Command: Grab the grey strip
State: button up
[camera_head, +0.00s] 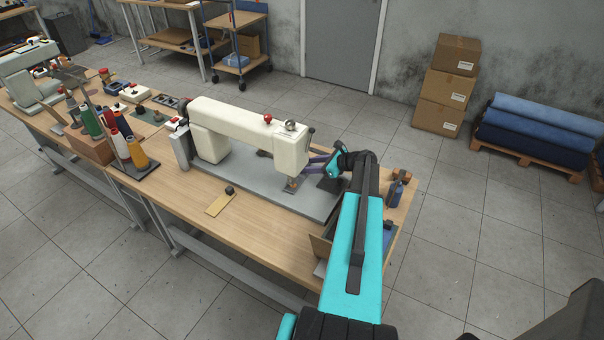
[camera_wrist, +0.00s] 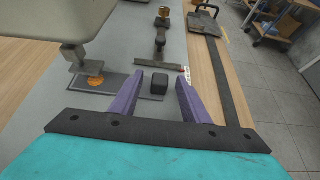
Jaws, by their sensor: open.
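In the wrist view, a short dark grey strip (camera_wrist: 155,65) lies crosswise on the machine's grey bed, with a small red bit near its right end. My gripper (camera_wrist: 160,80) has two purple fingers, spread apart and empty, with their tips on the near side of the strip. A small black block (camera_wrist: 158,85) shows between the fingers, nearer than the strip. In the head view my gripper (camera_head: 318,163) is beside the cream sewing machine head (camera_head: 250,130), low over the bed. I cannot pick out the strip in the head view.
The machine's needle foot (camera_wrist: 85,68) stands left of my fingers, over a dark plate with an orange disc. A long dark bar (camera_wrist: 228,85) runs along the right side. Thread cones (camera_head: 90,120) stand at the table's left. The wooden table front (camera_head: 230,235) is mostly clear.

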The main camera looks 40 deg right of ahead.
dwell(0.3)
grip_shut()
jog(key=shift+s+r, duration=0.1)
jog(key=b+v, duration=0.5)
jog(key=v, duration=1.1)
dwell(0.4)
